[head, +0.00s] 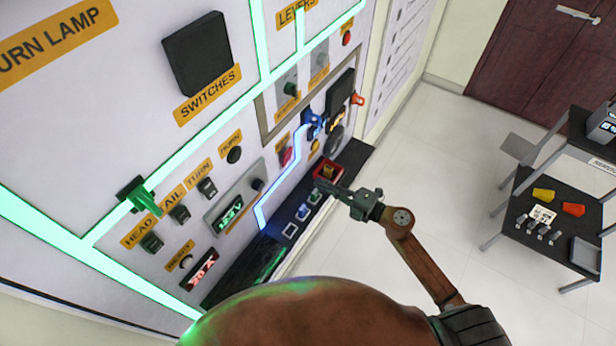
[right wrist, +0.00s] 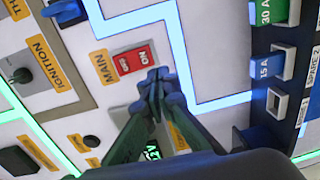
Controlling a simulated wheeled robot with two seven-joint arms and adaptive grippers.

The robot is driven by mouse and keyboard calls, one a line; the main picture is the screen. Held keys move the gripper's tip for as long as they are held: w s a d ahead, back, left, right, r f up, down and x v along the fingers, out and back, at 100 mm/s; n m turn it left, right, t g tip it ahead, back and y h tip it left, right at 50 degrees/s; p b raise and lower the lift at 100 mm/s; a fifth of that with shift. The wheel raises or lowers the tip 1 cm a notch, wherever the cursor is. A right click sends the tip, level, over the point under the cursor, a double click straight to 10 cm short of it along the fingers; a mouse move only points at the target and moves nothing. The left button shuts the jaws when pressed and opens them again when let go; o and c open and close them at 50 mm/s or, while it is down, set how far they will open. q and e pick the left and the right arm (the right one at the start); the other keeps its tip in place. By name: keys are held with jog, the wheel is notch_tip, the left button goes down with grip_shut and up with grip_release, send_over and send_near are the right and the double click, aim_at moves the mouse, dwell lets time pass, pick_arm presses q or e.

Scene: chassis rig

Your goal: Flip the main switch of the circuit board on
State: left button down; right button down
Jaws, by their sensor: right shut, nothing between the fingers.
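The main switch (right wrist: 137,58) is a red rocker with ON and OFF markings, beside an orange MAIN label (right wrist: 112,68) in the right wrist view. In the head view it appears as a small red patch (head: 286,156) on the white circuit board (head: 110,115). My right gripper (right wrist: 157,76) is shut and empty, its tips just below the rocker's lower right edge in the picture. Whether they touch it I cannot tell, nor which side of the rocker is pressed in. In the head view the right gripper (head: 342,190) is in front of the board. My left gripper is not in view.
A dark fuse ledge (head: 240,272) runs along the board. A dark shelf cart (head: 525,225) with small parts stands at right, with open floor between.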

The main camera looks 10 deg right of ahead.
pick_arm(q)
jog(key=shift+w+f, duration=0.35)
pick_arm(e)
jog(key=v, duration=0.3)
jog(key=shift+f, duration=0.3)
